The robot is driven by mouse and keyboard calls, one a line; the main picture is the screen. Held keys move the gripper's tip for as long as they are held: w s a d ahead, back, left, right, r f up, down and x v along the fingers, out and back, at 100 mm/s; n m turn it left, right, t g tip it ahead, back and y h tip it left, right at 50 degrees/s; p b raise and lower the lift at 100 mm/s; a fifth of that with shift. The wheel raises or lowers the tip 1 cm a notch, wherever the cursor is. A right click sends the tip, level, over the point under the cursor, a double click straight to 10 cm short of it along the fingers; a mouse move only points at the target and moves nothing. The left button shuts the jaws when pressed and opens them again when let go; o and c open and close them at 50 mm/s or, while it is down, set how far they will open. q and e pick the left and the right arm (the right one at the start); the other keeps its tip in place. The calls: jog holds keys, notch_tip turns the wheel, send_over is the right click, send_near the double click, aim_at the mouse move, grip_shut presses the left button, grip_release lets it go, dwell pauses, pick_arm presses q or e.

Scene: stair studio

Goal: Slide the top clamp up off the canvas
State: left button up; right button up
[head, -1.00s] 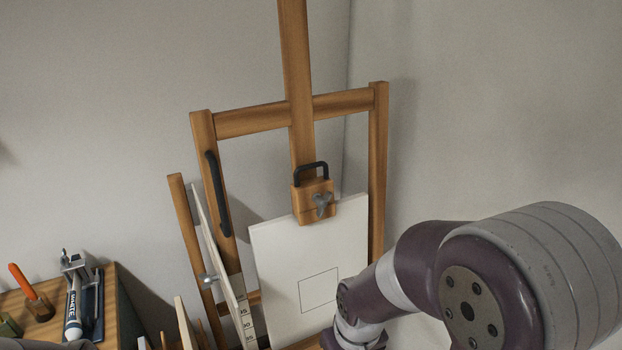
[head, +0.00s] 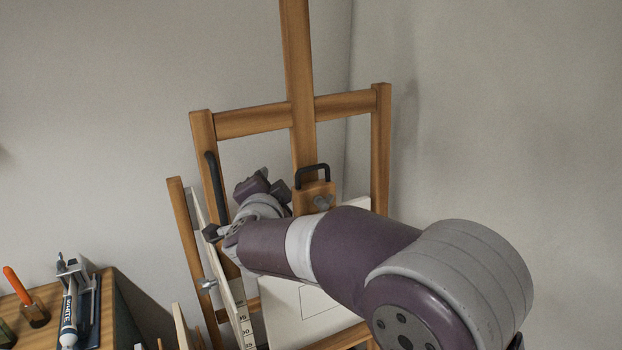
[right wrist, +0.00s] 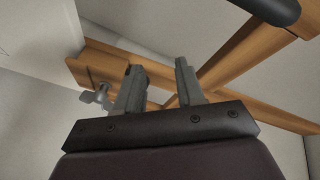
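The top clamp (head: 316,196) is a wooden block with a black loop handle (head: 312,170) and a grey wing screw. It sits on the easel mast at the top edge of the white canvas (head: 290,318). My right arm crosses in front of the canvas and hides much of it. My right gripper (head: 272,184) is just left of the clamp, apart from the handle. In the right wrist view its two fingers (right wrist: 160,82) stand apart with nothing seen held between them. A grey wing screw (right wrist: 98,97) shows left of the fingers. My left gripper is not in view.
The wooden easel (head: 250,122) stands against the wall, with a long black handle (head: 214,187) on its left post, close to my right wrist. A side table (head: 117,310) at lower left holds a paint tube (head: 69,318) and an orange-handled tool (head: 17,282).

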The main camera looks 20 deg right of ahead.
aim_at(315, 168)
jog(key=s+d+r+m+g+h, duration=0.2)
jog(key=s+m+g+h, duration=0.3)
jog(key=m, duration=0.4)
jog(key=shift+t+h, duration=0.4)
jog(key=shift+t, duration=0.1)
jog(key=p+x, duration=0.3)
jog(key=x, duration=0.9)
jog(key=shift+w+a+r, duration=0.15)
jog(key=shift+a, duration=0.05)
jog(key=shift+w+d+f, duration=0.2)
jog(key=shift+w+d, duration=0.05)
jog(key=shift+w, duration=0.05)
grip_shut()
jog(key=shift+r+p, duration=0.15)
jog(key=shift+p, duration=0.15)
